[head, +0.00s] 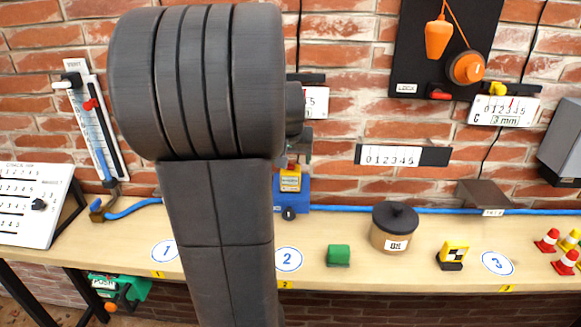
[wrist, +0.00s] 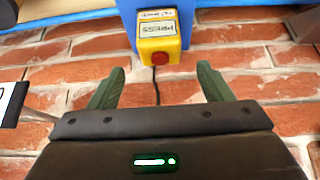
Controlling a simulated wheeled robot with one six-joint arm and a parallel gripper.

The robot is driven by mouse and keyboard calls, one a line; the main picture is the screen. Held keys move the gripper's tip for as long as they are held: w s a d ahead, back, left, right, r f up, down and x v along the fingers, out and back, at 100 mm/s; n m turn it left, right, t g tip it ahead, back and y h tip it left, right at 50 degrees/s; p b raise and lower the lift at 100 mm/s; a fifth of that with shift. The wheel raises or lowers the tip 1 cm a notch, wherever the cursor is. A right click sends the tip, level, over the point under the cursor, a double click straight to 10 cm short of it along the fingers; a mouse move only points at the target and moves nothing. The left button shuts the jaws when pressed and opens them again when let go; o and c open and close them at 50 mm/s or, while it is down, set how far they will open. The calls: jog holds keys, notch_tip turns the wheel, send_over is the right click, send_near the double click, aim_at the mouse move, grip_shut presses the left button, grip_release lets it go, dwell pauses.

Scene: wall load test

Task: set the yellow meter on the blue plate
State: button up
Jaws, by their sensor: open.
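The yellow meter (wrist: 159,38) is a small box with a white label and a red button, seen in the wrist view at the top middle. It is against the blue plate (wrist: 186,12); whether it is fixed or only rests there I cannot tell. In the head view the meter (head: 290,181) shows just right of my arm, in front of the blue plate (head: 291,201) at the back of the bench. My gripper (wrist: 160,78) is open and empty, its two green fingers apart below the meter in the wrist picture.
The wooden bench (head: 350,280) holds a green block (head: 339,256), a lidded jar (head: 394,230), a yellow-and-black block (head: 453,253) and small red cones (head: 547,240). A blue hose (head: 400,210) runs along the brick wall. Panels hang above.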

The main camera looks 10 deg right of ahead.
jog(key=shift+v, duration=1.95)
